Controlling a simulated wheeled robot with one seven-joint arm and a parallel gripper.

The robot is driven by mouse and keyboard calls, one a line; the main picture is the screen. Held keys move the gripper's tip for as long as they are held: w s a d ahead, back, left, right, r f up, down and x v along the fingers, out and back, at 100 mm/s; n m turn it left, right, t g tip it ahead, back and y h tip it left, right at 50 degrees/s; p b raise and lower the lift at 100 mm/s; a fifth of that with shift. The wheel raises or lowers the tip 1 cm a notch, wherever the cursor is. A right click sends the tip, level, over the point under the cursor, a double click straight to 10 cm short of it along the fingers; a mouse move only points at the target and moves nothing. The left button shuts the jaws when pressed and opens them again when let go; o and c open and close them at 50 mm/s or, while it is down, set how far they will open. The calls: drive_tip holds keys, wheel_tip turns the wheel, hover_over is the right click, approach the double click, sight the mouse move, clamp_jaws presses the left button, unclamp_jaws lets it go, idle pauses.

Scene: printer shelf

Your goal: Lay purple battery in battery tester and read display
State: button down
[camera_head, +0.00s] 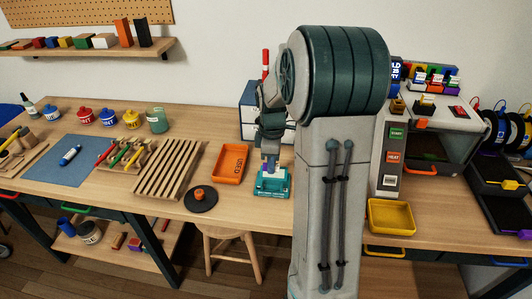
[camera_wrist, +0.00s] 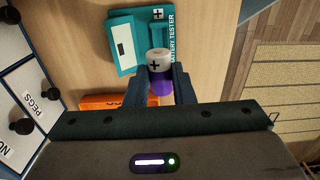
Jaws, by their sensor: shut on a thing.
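The teal battery tester (camera_wrist: 125,63) lies just beyond the fingertips, with a slot, a plus mark and a pale display (camera_wrist: 123,38) on which I can read no figure. In the head view my gripper (camera_head: 270,163) is above the tester (camera_head: 272,192) on the bench. Whether the battery touches the tester is unclear.
An orange tray (camera_head: 230,164) stands just left of the tester, with a black disc with an orange knob (camera_head: 201,199) farther left. A white-and-blue drawer box (camera_head: 252,123) stands behind. A yellow tray (camera_head: 391,217) and an oven-like machine (camera_head: 430,145) are at right.

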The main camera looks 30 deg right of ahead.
drive_tip(key=shift+s+d, duration=0.1)
drive_tip(key=shift+s, duration=0.1)
drive_tip(key=b, duration=0.3)
hover_over(272, 189)
drive_tip(key=shift+f, duration=2.5)
drive_tip(key=shift+f, duration=0.15)
drive_tip(key=shift+f+b, duration=0.45)
drive_tip(key=shift+b, duration=0.05)
drive_tip(key=shift+f, duration=0.1)
drive_tip(key=shift+f+b, duration=0.5)
drive_tip(key=shift+f, duration=0.15)
drive_tip(key=c, duration=1.2)
unclamp_jaws()
drive_tip(key=shift+o, duration=0.2)
